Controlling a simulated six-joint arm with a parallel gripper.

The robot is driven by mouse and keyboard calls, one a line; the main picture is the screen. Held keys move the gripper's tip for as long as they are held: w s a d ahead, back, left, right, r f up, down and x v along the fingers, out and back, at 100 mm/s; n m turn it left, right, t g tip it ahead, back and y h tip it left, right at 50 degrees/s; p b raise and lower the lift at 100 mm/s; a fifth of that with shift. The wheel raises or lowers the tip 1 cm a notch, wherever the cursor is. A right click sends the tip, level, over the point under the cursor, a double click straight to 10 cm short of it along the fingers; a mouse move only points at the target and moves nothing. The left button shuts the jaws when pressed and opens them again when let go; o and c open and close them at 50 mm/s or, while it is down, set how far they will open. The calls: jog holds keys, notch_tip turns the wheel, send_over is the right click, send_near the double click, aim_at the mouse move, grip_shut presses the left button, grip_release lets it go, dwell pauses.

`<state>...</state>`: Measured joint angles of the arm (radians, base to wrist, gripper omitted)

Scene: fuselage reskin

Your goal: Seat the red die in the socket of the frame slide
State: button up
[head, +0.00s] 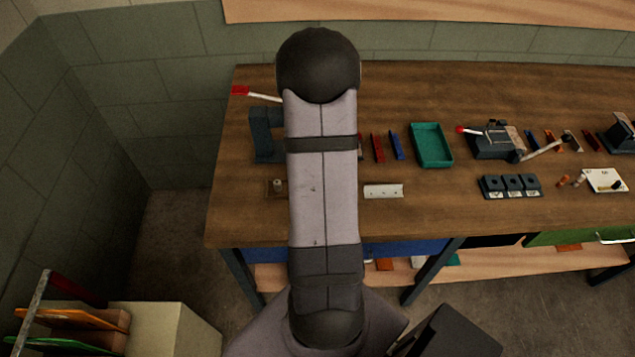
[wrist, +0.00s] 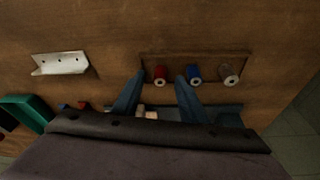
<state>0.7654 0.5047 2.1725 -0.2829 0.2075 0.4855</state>
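The red die (wrist: 160,75) is a small cylinder with a pale centre, at one end of a wooden rack (wrist: 210,56) in the wrist view. A blue die (wrist: 194,74) and a grey die (wrist: 230,74) stand beside it. My gripper (wrist: 160,77) is open, with one blue-grey finger on each side of the red die in the picture. I cannot tell whether they touch it or their height. In the head view my arm hides the gripper and the red die. The frame slide and its socket cannot be made out clearly; a dark press-like fixture (head: 263,140) stands left of my arm.
A white angle piece (head: 384,191) lies right of my arm. Behind it are red and blue bars (head: 378,148) and a green tray (head: 431,146). A red-tipped lever (head: 242,91) sticks out at the back left. Dark blocks (head: 511,186) stand farther right.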

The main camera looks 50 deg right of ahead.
jog(key=shift+f, duration=0.1)
grip_shut()
notch_tip(320, 180, up, 10)
jog(key=b, duration=0.1)
dwell(0.8)
